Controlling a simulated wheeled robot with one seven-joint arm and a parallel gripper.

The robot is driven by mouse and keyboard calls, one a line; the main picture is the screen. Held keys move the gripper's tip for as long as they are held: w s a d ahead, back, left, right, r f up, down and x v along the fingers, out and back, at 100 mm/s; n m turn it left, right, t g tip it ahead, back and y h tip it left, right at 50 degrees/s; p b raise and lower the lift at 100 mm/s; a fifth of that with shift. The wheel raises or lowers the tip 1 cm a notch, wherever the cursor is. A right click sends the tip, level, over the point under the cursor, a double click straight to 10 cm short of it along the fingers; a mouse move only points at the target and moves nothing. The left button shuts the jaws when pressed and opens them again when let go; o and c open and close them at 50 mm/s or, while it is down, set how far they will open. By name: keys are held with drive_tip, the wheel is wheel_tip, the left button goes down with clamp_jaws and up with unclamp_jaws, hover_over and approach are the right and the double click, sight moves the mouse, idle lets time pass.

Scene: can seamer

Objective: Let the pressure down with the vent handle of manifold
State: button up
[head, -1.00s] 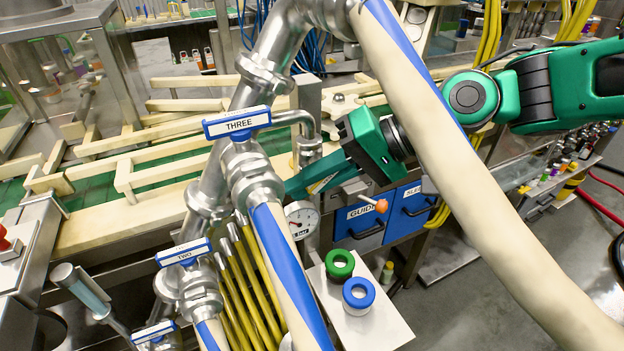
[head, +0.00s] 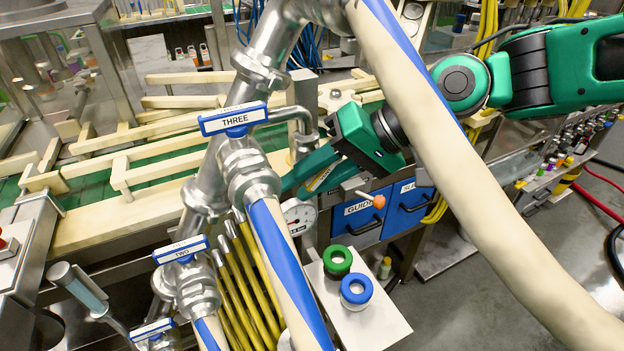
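The manifold is a run of steel pipe (head: 205,165) with valves under blue-rimmed handles marked THREE (head: 235,119) and TWO (head: 181,250). A third handle (head: 153,330) shows at the bottom left. A round pressure gauge (head: 298,214) sits right of valve THREE; its reading is too small to tell. A short thin lever with an orange knob (head: 378,201) points right beside the gauge; no label on it shows. My green gripper (head: 291,190) is above and left of that knob, behind valve THREE. Its two fingers look apart, with nothing seen between them; the tips are partly hidden.
A thick cream and blue hose (head: 480,190) crosses in front of my arm. Blue drawers (head: 408,208), one marked GUIDE, lie behind the knob. Green (head: 337,260) and blue (head: 356,291) rings sit on a white plate (head: 372,326) below. A conveyor with cream rails (head: 140,150) runs behind.

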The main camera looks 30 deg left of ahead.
approach(339, 161)
drive_tip(key=x, duration=0.6)
drive_tip(key=shift+v, duration=2.05)
drive_tip(key=x, duration=1)
drive_tip(key=shift+s+a+f, duration=0.1)
drive_tip(key=shift+a+f, duration=0.05)
drive_tip(key=shift+a, duration=0.2)
